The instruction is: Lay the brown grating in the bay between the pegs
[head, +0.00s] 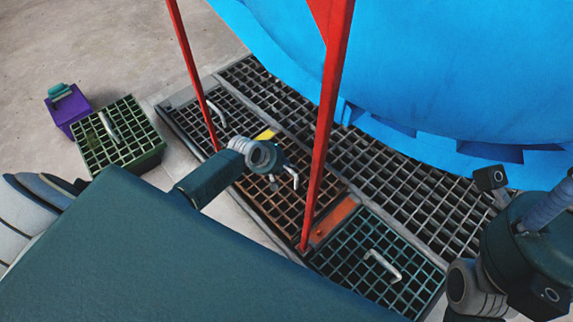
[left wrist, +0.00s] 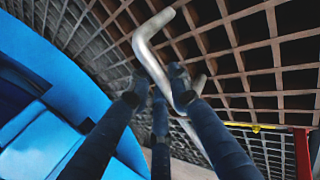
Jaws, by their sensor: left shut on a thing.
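The brown grating (head: 268,204) is in the floor strip in the head view, between a dark grating and a teal grating. Its brown bars (left wrist: 240,50) fill the upper right of the left wrist view. My left gripper (head: 284,180) is over it, shut on its bent silver handle (left wrist: 150,50). I cannot tell whether the grating rests fully down in the bay or is slightly raised. A yellow piece (head: 265,135) is at its far end and an orange-red piece (head: 335,219) at its near end. The pegs cannot be made out. My right arm shows at lower right, its fingers not visible.
Red posts (head: 327,120) rise beside the strip, close to my left wrist. A large blue vessel (head: 450,65) overhangs the right. The dark grating (head: 190,118) and teal grating (head: 345,262) have handles.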

